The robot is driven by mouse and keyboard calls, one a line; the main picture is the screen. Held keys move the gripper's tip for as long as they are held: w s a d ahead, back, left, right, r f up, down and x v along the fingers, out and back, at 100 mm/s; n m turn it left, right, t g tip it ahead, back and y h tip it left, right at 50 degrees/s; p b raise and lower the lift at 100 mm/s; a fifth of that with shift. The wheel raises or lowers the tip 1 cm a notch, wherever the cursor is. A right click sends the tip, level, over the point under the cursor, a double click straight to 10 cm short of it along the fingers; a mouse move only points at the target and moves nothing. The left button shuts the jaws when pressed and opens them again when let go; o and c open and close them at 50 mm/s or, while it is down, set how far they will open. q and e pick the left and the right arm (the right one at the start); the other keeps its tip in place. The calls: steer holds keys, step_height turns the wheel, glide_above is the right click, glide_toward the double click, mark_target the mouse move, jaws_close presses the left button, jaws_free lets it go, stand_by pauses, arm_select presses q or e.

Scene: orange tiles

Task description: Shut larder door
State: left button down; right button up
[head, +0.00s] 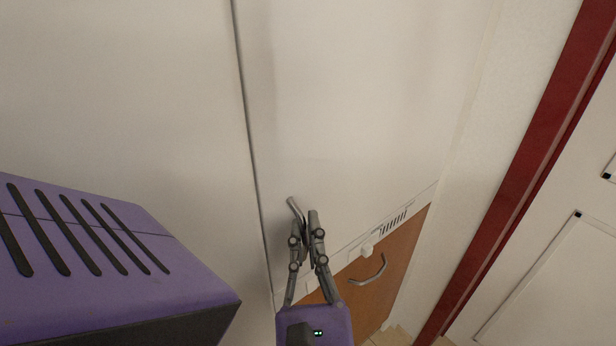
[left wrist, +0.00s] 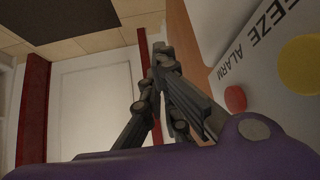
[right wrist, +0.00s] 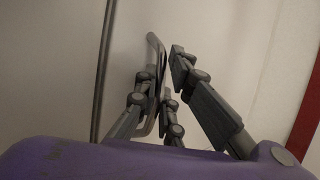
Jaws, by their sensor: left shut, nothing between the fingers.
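The larder door is a tall plain white panel (head: 360,110) filling the middle of the head view. A dark vertical seam runs along its left edge. I cannot tell whether it is fully flush. Its grey bar handle (head: 293,203) sits low near that seam and also shows in the right wrist view (right wrist: 153,42). My right gripper (head: 306,222) is at the handle, its fingers apart, with the bar between them and close to the left finger. My left gripper (left wrist: 160,72) is shut and empty, beside a white alarm panel; I cannot make it out in the head view.
Below the door are a white control strip (head: 395,222) and a wooden front (head: 385,290) with a curved handle (head: 369,272). A dark red frame (head: 530,155) and a white door (head: 560,270) stand at right. The alarm panel (left wrist: 270,85) has red and yellow buttons.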

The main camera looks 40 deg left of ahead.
steer(key=shift+o, duration=0.7)
steer(key=shift+s+a, duration=0.1)
steer(key=shift+a, duration=0.4)
steer(key=shift+d, duration=0.1)
steer(key=v, duration=1.2)
steer(key=shift+r, duration=0.2)
